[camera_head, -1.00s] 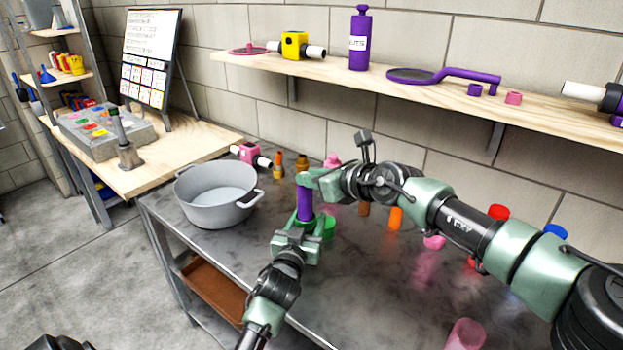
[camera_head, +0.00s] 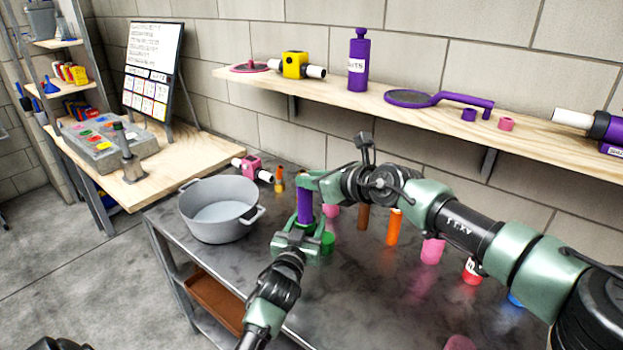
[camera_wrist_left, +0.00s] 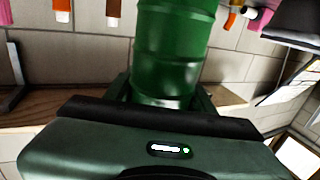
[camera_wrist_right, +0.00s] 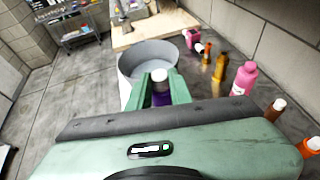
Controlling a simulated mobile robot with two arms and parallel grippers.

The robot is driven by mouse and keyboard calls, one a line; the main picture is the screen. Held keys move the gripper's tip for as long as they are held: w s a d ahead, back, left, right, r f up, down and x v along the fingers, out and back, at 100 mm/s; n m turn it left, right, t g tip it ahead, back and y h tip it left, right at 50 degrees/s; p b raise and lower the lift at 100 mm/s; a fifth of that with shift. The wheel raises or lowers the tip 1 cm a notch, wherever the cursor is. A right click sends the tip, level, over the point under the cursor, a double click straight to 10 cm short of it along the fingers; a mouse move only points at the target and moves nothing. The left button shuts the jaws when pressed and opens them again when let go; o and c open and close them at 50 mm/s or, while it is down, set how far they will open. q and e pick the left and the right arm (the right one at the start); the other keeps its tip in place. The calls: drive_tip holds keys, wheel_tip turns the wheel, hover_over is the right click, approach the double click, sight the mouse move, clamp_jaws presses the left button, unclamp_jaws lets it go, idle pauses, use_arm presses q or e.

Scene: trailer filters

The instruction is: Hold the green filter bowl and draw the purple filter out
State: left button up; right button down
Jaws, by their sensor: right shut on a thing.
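The purple filter (camera_head: 305,206) stands upright between my two grippers. My right gripper (camera_head: 307,183) is shut on its upper end from the right; its white-topped end shows between the fingers in the right wrist view (camera_wrist_right: 159,76). My left gripper (camera_head: 302,233) has its fingers on both sides of the green filter bowl (camera_wrist_left: 170,55), which fills the gap between them in the left wrist view. In the head view the fingers largely hide the bowl, just below the purple filter. How far the filter sits inside the bowl cannot be told.
A grey pot (camera_head: 218,212) stands on the metal table left of the grippers. A green round part (camera_head: 327,243) is close beside the left gripper. Pink, orange and red containers stand behind and right, under my right arm. A wooden shelf (camera_head: 350,92) runs along the wall.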

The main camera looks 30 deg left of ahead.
use_arm(q)
drive_tip(key=o, duration=0.3)
drive_tip(key=shift+s, duration=0.1)
drive_tip(key=v, duration=1.2)
drive_tip(key=shift+r, duration=0.1)
